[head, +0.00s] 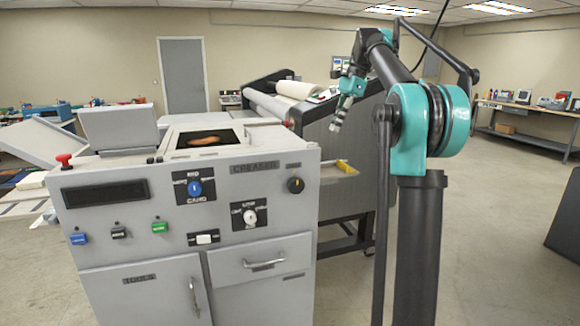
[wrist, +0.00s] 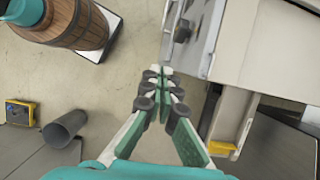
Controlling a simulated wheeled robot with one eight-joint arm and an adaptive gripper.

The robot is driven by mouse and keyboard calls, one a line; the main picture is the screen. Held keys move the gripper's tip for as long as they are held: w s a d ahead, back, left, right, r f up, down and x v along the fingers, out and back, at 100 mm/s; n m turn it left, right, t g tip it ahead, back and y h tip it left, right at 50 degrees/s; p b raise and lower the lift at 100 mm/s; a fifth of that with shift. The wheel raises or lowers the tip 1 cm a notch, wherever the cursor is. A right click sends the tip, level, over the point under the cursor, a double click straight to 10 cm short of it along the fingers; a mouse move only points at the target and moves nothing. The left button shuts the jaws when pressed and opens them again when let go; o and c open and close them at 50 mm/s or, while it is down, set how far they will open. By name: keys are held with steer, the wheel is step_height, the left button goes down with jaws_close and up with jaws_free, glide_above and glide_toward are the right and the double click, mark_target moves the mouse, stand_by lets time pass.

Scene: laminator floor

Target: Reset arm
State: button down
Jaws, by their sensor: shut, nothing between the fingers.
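My arm rises at the right of the head view and folds over at the top. My gripper (head: 337,124) hangs beyond the right end of the creaser cabinet (head: 105,235), in front of the dark side panel of the large roller machine. In the wrist view my gripper (wrist: 163,72) points away from the camera with its fingertips together and nothing between them. It is beside the edge of a pale grey cabinet with a dark knob (wrist: 184,31). The gripper appears clear of all surfaces.
The laminator-like roller machine (head: 350,150) stands behind the cabinet. A yellow object (head: 344,166) sits on a side shelf there. In the wrist view a wooden barrel (wrist: 75,20) stands on the floor at upper left, with a grey cylinder (wrist: 66,130) below it. Open floor (head: 490,230) lies to the right.

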steer(key=s+d+f+n+t+h, duration=0.1)
steer(key=s+f+n, duration=0.4)
steer(key=f, duration=0.7)
steer(key=s+d+f+n+t+h, duration=0.1)
steer(key=s+f+n+t, duration=0.1)
steer(key=s+f, duration=0.65)
steer(key=s+d+f+n+t+h, duration=0.1)
steer(key=s+f+n, duration=0.2)
steer(key=s+f, duration=0.6)
steer(key=s+d+f+n+t+h, duration=0.1)
steer(key=s+f+n, duration=0.3)
steer(key=s+f, duration=0.5)
step_height(320, 180, down, 5)
steer(key=shift+s+d+r, duration=0.1)
steer(key=shift+s+d, duration=0.05)
